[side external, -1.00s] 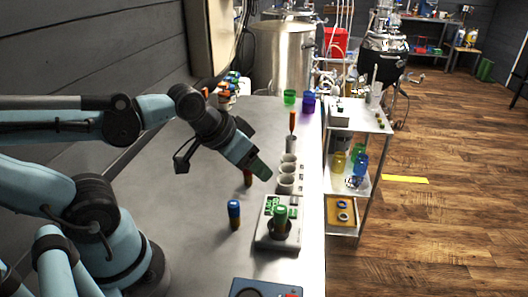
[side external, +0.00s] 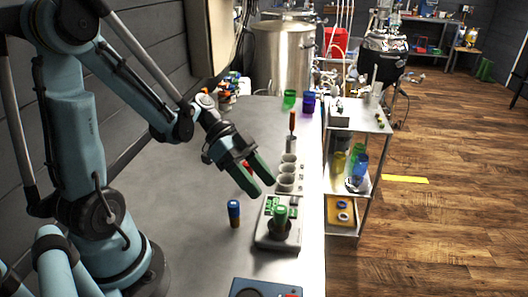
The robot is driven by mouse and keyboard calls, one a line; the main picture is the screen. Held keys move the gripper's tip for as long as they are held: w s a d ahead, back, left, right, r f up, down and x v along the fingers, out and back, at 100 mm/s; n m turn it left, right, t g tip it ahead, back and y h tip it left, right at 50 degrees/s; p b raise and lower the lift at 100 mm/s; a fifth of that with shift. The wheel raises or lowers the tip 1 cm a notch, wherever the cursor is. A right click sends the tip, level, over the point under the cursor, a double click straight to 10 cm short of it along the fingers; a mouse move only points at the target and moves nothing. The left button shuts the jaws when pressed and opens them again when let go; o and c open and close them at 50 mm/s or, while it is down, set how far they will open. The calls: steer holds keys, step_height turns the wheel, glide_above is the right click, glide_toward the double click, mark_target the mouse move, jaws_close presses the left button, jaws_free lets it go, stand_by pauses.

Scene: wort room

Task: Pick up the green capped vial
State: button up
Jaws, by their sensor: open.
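A green capped vial (side external: 281,213) stands upright in the dark round holder of a small grey bench device (side external: 264,238) near the right edge of the steel bench. My gripper (side external: 262,188) is open, its two green-tipped fingers spread and pointing down to the right. It is above and to the left of the green vial, apart from it, with nothing visible between the fingers. Any lower part of the vial inside the holder is hidden.
A blue-capped vial (side external: 233,213) stands on the bench left of the device. A row of grey cups (side external: 286,181) lies beyond it. A reddish object (side external: 247,165) is partly hidden behind my gripper. Green (side external: 289,98) and purple (side external: 308,101) containers stand farther back. The bench's left side is clear.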

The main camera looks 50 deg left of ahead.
mark_target(280, 208)
steer(key=d+m+h, duration=0.1)
steer(key=d+f+m+h, duration=0.1)
steer(key=d+m, duration=0.1)
steer(key=d+f+m, duration=0.1)
steer(key=d, duration=0.1)
steer(key=shift+w+d+f+h, duration=0.15)
steer(key=shift+d+f+h, duration=0.1)
steer(key=shift+h, duration=0.15)
stand_by(0.3)
jaws_close()
steer(key=shift+a+r, duration=0.1)
